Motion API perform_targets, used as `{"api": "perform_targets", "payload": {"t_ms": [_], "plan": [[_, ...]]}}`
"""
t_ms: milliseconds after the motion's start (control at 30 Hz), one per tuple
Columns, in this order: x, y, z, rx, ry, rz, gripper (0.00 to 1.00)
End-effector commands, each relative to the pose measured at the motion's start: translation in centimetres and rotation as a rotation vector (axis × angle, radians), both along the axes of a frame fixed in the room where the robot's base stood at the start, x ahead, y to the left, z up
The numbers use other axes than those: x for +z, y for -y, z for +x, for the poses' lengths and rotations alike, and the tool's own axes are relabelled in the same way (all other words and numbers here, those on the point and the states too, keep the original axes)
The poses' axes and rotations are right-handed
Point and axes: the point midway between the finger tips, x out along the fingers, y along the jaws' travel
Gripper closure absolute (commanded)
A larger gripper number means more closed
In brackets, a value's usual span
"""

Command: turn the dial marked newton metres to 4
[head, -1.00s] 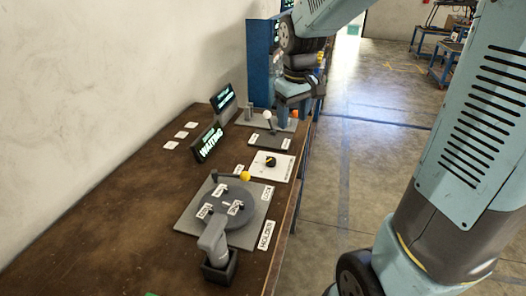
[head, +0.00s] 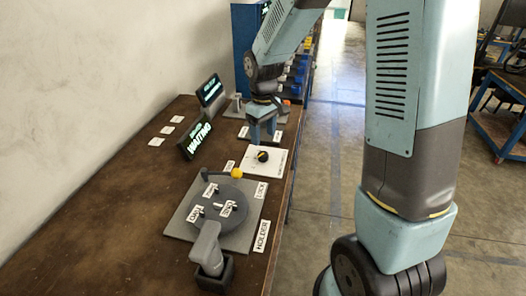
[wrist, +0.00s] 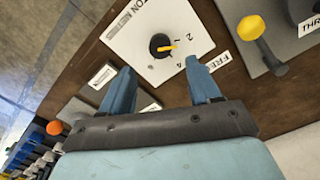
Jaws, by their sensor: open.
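The dial is a black knob (head: 263,156) with a yellow pointer on a white plate (head: 277,164) on the bench. My gripper (head: 262,136) hangs just behind the dial in the head view. In the wrist view its two blue fingers (wrist: 158,76) are apart and empty, with the knob beyond the gap, not between them.
A grey turntable fixture (head: 225,205) with a yellow-knobbed lever stands nearer on the bench, with a grey tool in a holder (head: 212,262). A "WAITING" display (head: 196,136) stands to the left. Another lever panel with an orange knob (wrist: 54,128) is close to my gripper.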

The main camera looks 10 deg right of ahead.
Motion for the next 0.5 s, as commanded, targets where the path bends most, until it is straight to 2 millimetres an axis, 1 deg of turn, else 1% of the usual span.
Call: {"api": "perform_targets", "payload": {"t_ms": [33, 100, 300, 500], "plan": [[-1.0, 0.0, 0.0, 0.001, -0.003, -0.001, 0.38], [-2.3, 0.0, -0.1, 0.002, -0.004, -0.002, 0.38], [-5.3, 0.0, -0.1, 0.001, -0.003, -0.001, 0.38], [-7.1, 0.0, 0.0, 0.0, -0.001, -0.001, 0.38]]}}
